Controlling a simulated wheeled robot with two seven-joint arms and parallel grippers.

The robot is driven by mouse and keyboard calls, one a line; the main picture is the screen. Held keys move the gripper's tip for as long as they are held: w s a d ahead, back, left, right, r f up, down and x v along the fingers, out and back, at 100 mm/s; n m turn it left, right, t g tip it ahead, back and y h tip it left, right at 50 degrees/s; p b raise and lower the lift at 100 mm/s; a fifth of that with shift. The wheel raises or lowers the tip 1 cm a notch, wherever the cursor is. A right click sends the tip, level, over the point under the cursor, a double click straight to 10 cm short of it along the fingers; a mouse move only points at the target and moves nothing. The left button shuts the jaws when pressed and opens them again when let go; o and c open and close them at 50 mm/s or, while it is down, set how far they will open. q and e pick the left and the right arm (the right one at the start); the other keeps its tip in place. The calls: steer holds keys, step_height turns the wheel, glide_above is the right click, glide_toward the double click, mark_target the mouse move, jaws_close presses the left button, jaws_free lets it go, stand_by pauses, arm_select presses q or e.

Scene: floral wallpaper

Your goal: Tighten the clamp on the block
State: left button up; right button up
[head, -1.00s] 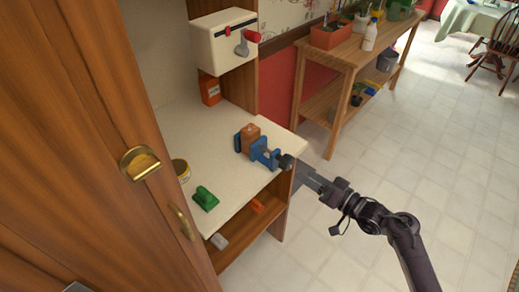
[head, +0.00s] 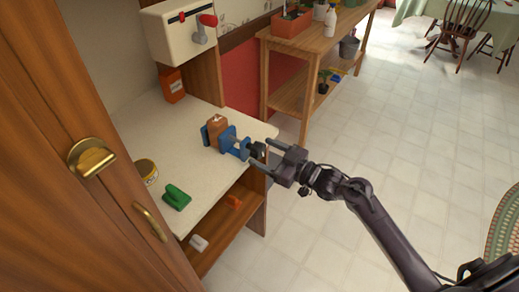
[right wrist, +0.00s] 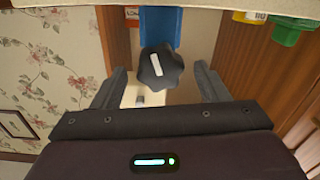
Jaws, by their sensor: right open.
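A brown wooden block (head: 216,127) stands on the pale bench top near its right edge. A blue clamp (head: 230,142) sits around it, and its black knob (head: 258,151) faces my right gripper. My right gripper (head: 261,155) is open, with its fingertips at either side of the knob. In the right wrist view the lobed knob (right wrist: 160,68) with a white mark lies between the fingers, with a gap on both sides. Part of the blue clamp (right wrist: 162,25) shows behind it. My left gripper is out of view.
On the bench top (head: 165,122) are a green object (head: 176,197), a yellow tin (head: 146,170) and an orange box (head: 172,84). A white box with a red-handled lever (head: 180,30) hangs above. A cabinet door (head: 50,180) stands at left. Open floor (head: 340,130) lies right.

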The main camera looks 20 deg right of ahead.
steer(key=shift+x, duration=1.15)
steer(key=shift+c, duration=0.2)
steer(key=c, duration=1)
steer(key=shift+o, duration=0.2)
